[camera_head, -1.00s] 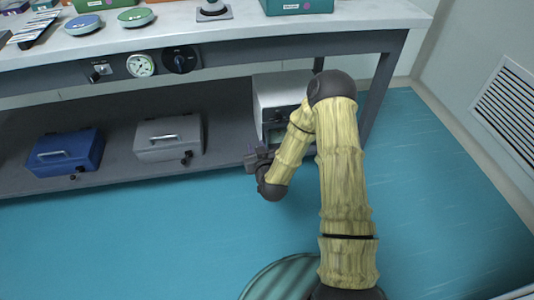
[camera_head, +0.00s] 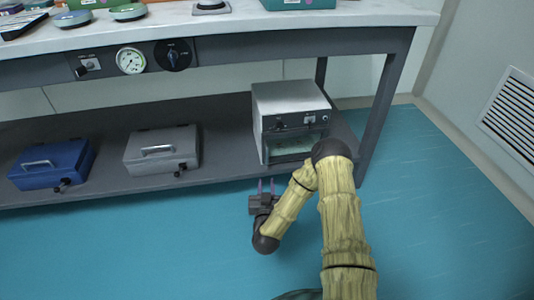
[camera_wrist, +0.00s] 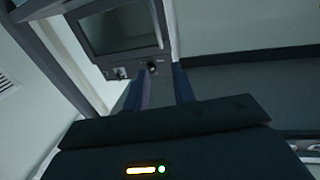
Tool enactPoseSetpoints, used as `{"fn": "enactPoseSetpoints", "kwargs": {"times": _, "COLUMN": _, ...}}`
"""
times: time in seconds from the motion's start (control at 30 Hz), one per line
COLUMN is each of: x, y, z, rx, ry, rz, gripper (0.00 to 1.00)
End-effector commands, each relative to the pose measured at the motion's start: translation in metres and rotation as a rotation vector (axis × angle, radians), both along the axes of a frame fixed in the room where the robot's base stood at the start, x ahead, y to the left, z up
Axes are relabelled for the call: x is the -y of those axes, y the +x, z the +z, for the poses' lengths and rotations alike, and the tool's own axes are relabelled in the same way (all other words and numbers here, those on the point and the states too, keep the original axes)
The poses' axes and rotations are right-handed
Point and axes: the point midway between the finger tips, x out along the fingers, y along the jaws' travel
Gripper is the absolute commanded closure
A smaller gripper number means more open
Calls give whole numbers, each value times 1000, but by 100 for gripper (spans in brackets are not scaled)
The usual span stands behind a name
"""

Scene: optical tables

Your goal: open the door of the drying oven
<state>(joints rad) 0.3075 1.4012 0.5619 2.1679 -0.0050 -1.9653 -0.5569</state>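The drying oven (camera_head: 290,97) is a pale grey box on the right end of the lower shelf. Its front has a control strip with knobs (camera_head: 296,121) above a door with a dark window (camera_head: 292,147); the door looks closed. My arm hides the lower right corner of the front. My gripper (camera_head: 266,184) is open and empty, in front of and below the oven's left front edge, apart from it. In the wrist view the oven window (camera_wrist: 118,28) appears upside down beyond my open fingers (camera_wrist: 163,88), with a bar along its right side.
A grey case (camera_head: 162,151) and a blue case (camera_head: 52,165) stand left of the oven on the shelf (camera_head: 226,158). A table leg (camera_head: 382,110) rises right of the oven. The blue floor (camera_head: 150,245) in front is clear.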

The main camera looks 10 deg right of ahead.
Motion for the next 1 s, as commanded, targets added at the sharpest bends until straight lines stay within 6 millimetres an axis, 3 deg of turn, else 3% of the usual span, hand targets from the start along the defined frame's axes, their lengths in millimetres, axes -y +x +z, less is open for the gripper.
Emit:
{"fn": "enactPoseSetpoints", "kwargs": {"times": 0.17, "x": 5, "y": 19, "z": -3, "rx": 4, "ry": -1, "rz": -4, "gripper": 74}}
{"fn": "enactPoseSetpoints", "kwargs": {"times": 1.0, "x": 32, "y": 158, "z": -4, "rx": 2, "ry": 0, "rz": -3, "gripper": 74}}
